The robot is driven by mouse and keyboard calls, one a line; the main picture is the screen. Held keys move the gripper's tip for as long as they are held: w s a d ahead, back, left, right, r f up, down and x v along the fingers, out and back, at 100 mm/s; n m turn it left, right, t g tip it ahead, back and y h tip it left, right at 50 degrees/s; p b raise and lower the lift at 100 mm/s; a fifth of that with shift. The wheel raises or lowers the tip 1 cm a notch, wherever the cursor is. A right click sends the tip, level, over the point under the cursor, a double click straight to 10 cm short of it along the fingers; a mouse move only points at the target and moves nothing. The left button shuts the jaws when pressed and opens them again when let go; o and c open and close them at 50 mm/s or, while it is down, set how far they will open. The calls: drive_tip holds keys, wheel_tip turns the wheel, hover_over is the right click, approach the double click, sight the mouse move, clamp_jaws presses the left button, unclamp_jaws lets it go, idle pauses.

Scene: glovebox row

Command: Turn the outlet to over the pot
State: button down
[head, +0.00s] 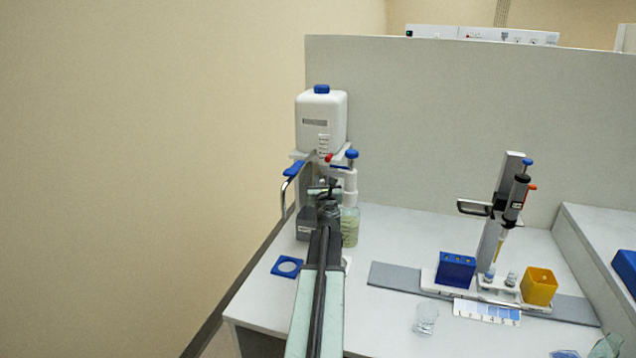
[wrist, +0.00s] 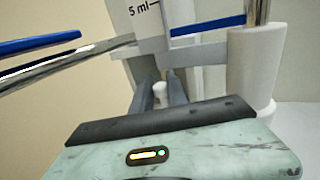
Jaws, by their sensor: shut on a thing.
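A dispenser with a white tank (head: 320,122) and blue cap stands at the table's back left. A bent chrome outlet tube (head: 284,198) with a blue lever (head: 294,168) sticks out on its left; the tube end points down. In the wrist view the chrome tube (wrist: 75,66) runs in from the left. My gripper (head: 326,190) is at the dispenser's front, its fingers (wrist: 160,88) closed about a small pale part under the white piece marked 5 ml (wrist: 145,18). The fingertips' exact contact is partly hidden. I cannot pick out a pot with certainty.
A blue square ring (head: 274,267) lies at the table's left edge. A bottle with greenish contents (head: 350,228) stands right beside my gripper. A clear glass cup (head: 426,320) and a pipette stand (head: 487,240) are further right.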

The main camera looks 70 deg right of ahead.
drive_tip(key=c, duration=1.3)
unclamp_jaws()
drive_tip(key=shift+w+d, duration=0.1)
drive_tip(key=v, duration=0.8)
drive_tip(key=shift+d, duration=0.1)
